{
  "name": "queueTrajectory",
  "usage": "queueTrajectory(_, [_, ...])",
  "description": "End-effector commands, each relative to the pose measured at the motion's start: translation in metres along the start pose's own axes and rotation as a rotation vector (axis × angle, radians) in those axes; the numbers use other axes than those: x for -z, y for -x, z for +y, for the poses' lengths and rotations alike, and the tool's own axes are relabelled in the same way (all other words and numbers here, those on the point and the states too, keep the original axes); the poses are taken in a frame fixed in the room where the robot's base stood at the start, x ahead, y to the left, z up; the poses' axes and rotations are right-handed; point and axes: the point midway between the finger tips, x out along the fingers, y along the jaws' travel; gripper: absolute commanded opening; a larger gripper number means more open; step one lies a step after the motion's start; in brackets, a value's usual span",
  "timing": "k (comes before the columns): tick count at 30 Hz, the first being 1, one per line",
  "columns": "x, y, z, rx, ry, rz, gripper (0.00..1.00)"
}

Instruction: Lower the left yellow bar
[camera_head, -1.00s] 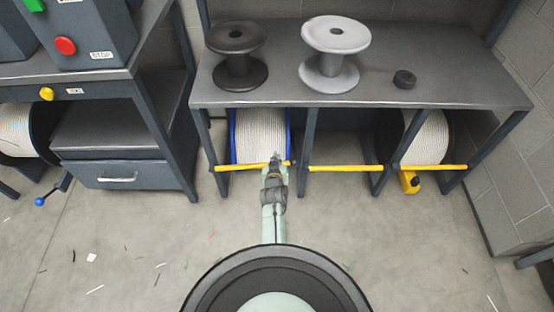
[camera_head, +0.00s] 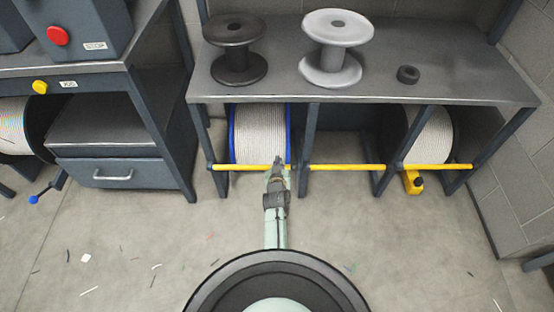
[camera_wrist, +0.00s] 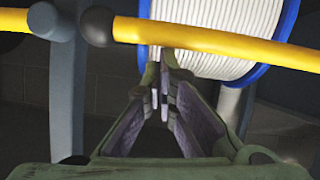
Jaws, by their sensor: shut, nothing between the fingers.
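The left yellow bar (camera_head: 240,167) lies level across the front of the left bay, before a spool of white cable with blue rims (camera_head: 260,135). In the wrist view the bar (camera_wrist: 230,45) crosses the top, with a dark round knob (camera_wrist: 97,26) at its left end. My gripper (camera_head: 278,161) is at the right part of this bar in the head view and hides a bit of it. In the wrist view my gripper's fingertips (camera_wrist: 165,65) are together, empty, just below the bar's lower edge. I cannot tell whether they touch it.
Frame posts (camera_head: 308,150) flank the bays. A drawer cabinet (camera_head: 110,172) stands left. The floor in front is open, with small scraps.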

Motion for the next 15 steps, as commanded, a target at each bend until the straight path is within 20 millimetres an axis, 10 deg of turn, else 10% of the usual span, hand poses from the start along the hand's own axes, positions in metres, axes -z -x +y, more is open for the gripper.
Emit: queueTrajectory(15, [0.042, 0.012, 0.003, 0.0, 0.001, -0.005, 0.0])
